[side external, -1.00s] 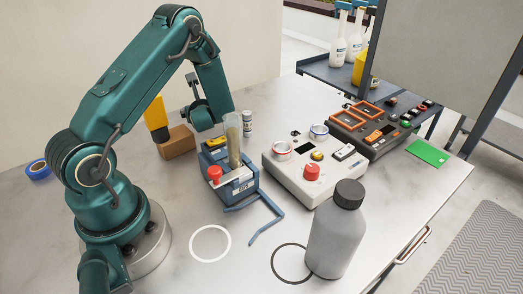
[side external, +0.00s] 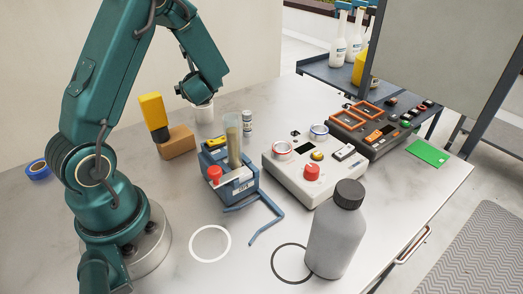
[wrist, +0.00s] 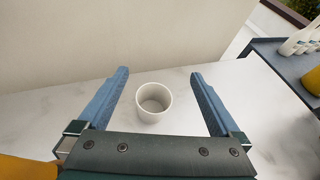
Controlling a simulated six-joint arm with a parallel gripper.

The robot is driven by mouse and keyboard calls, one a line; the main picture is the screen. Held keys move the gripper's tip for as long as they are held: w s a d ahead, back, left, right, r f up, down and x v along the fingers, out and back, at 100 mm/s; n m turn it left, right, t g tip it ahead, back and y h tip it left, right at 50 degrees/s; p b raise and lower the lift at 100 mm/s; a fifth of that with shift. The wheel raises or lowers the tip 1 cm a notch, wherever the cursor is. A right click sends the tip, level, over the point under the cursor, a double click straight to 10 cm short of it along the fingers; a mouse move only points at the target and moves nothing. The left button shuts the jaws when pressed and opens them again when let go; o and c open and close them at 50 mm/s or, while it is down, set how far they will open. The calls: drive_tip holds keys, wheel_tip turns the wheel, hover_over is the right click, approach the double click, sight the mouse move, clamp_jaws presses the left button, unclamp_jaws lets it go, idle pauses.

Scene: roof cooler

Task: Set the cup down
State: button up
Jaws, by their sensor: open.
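The white cup (wrist: 154,108) stands upright and looks empty on the pale worktop, seen from above in the wrist view. In the side external view the cup (side external: 204,114) shows just below the end of my arm, at the back of the worktop. My gripper (wrist: 160,73) is open, with one blue finger to the left of the cup and one to the right. Gaps show between the cup and both fingers. In the side external view my wrist hides most of the fingers.
A brown block (side external: 176,142) with a yellow and black tool (side external: 153,115) is left of the cup. A small bottle (side external: 247,121) and a blue holder (side external: 228,180) are nearby. A grey bottle (side external: 336,235) stands at the front right. A pale wall rises behind the worktop.

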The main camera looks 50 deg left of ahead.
wheel_tip(320, 180, up, 9)
drive_tip(key=s+a+n+g, duration=0.3)
drive_tip(key=n, duration=0.4)
drive_tip(key=n+h, duration=1)
drive_tip(key=n, duration=1.4)
approach(204, 111)
drive_tip(key=w+a+f, duration=0.1)
drive_tip(key=f, duration=0.1)
drive_tip(key=a+f, duration=0.2)
drive_tip(key=f, duration=0.1)
drive_tip(key=w+a+f, duration=0.1)
drive_tip(key=f, duration=0.2)
drive_tip(key=shift+w+a+f, duration=0.15)
drive_tip(key=shift+w+a, duration=0.25)
drive_tip(key=shift+w+a+f, duration=0.1)
drive_tip(key=shift+w+f, duration=0.05)
drive_tip(key=shift+f, duration=0.35)
